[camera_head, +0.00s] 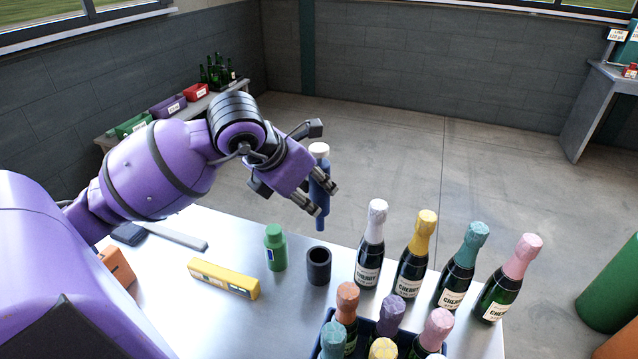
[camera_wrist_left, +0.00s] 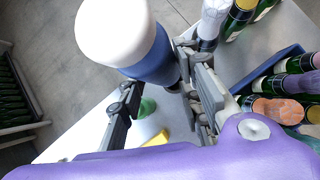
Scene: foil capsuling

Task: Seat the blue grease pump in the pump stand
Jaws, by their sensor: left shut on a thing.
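The blue grease pump (camera_head: 319,181) has a white cap and a narrow lower end. My left gripper (camera_head: 323,198) is shut on the pump's body and holds it about upright in the air. In the left wrist view the pump (camera_wrist_left: 150,62) shows its white top and blue body between the fingers of my left gripper (camera_wrist_left: 160,95). The pump stand seems to be the dark open cup (camera_head: 318,266) on the table, below the pump in the head view; the two are apart. My right gripper is not in view.
A green bottle (camera_head: 275,247) stands just left of the cup. A yellow box (camera_head: 223,278) lies further left. Several foil-topped bottles (camera_head: 371,244) stand to the right, and more sit in a blue crate (camera_head: 404,340) in front. The table (camera_head: 185,305) has bare room at the left front.

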